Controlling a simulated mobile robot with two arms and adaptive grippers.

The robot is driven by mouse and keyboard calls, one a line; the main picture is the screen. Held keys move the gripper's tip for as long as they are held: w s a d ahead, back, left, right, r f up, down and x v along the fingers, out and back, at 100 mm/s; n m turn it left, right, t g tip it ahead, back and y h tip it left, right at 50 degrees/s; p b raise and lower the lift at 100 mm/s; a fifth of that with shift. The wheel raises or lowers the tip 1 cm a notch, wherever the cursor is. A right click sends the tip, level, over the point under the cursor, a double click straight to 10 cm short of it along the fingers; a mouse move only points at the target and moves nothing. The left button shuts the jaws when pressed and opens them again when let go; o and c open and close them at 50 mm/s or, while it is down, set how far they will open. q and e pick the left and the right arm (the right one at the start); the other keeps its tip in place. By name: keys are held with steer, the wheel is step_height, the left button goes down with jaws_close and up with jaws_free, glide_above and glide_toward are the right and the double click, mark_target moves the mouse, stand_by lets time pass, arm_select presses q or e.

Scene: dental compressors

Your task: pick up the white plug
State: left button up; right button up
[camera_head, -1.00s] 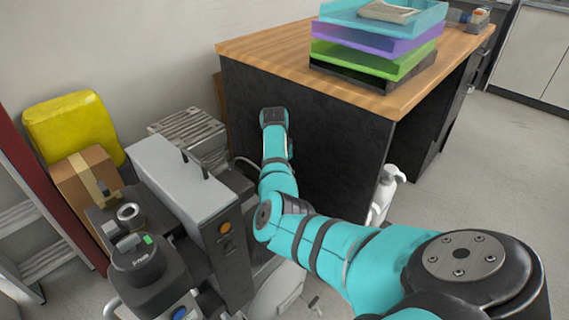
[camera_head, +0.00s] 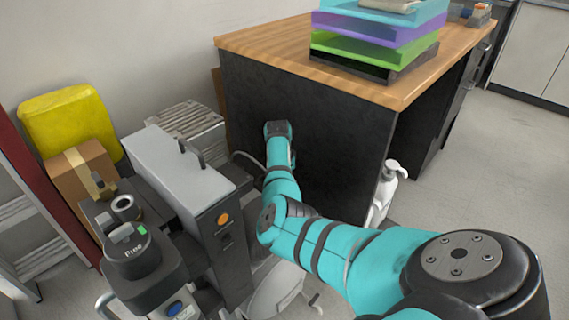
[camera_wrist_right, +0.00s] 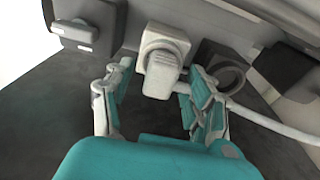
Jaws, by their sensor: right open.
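The white plug (camera_wrist_right: 163,72) shows in the right wrist view, at the upper middle. It is blocky and sits against a grey panel, and a white cable runs off to the right near it. My right gripper (camera_wrist_right: 160,86) is open, with one finger on each side of the plug. Gaps show between fingers and plug, so it is not gripped. In the head view my right arm reaches forward toward the side of the desk; its gripper and the plug are hidden there. My left gripper is not in view.
Grey compressor units (camera_head: 185,170) stand at the left, close to my right arm. A dark desk (camera_head: 330,150) with a wooden top and stacked trays (camera_head: 375,45) stands behind the arm. A white bottle (camera_head: 385,190) stands beside the desk. A dark round socket (camera_wrist_right: 222,72) is right of the plug.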

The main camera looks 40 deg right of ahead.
jaws_close()
stand_by(0.4)
steer(key=shift+r, duration=0.15)
